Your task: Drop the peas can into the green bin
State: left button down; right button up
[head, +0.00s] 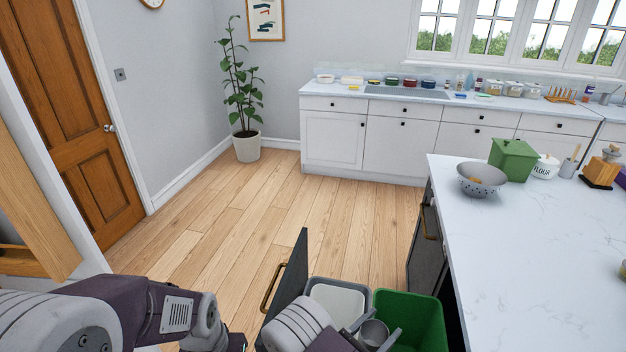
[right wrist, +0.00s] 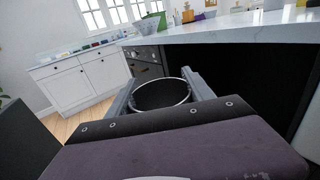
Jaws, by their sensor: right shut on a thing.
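The can (head: 374,332) is a bare grey metal cylinder in the head view, and any label is hidden. My right gripper (head: 380,328) is shut on it, one finger on each side. The can's round rim (right wrist: 162,84) also shows between the fingers in the right wrist view. The green bin (head: 432,318) is in the pulled-out drawer at the bottom of the head view. The can appears over the left part of the green bin; its height above it is hard to tell. My left arm crosses the lower left; its gripper is not in view.
A pale grey bin (head: 325,291) sits left of the green bin, behind the dark drawer front (head: 293,270). The white island counter (head: 520,240) rises at right, holding a colander (head: 482,180) and a green lidded box (head: 513,160). Wooden floor (head: 240,225) is clear.

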jog(key=w+d+r+m+g+h+p, duration=0.2)
jog(key=w+d+r+g, duration=0.15)
jog(key=d+r, duration=0.3)
jog(key=w+d+r+m+g+h+p, duration=0.1)
jog(key=w+d+r+m+g, duration=0.1)
jog(key=w+d+r, duration=0.35)
notch_tip(320, 180, down, 6)
jog(key=s+d+b, duration=0.1)
jog(key=d+b, duration=0.1)
jog(key=b, duration=0.2)
jog(key=shift+s+d+r+b, duration=0.2)
jog(key=shift+s+d+b, duration=0.1)
jog(key=shift+b, duration=0.1)
jog(key=o, duration=1.9)
jog(key=shift+a, duration=0.1)
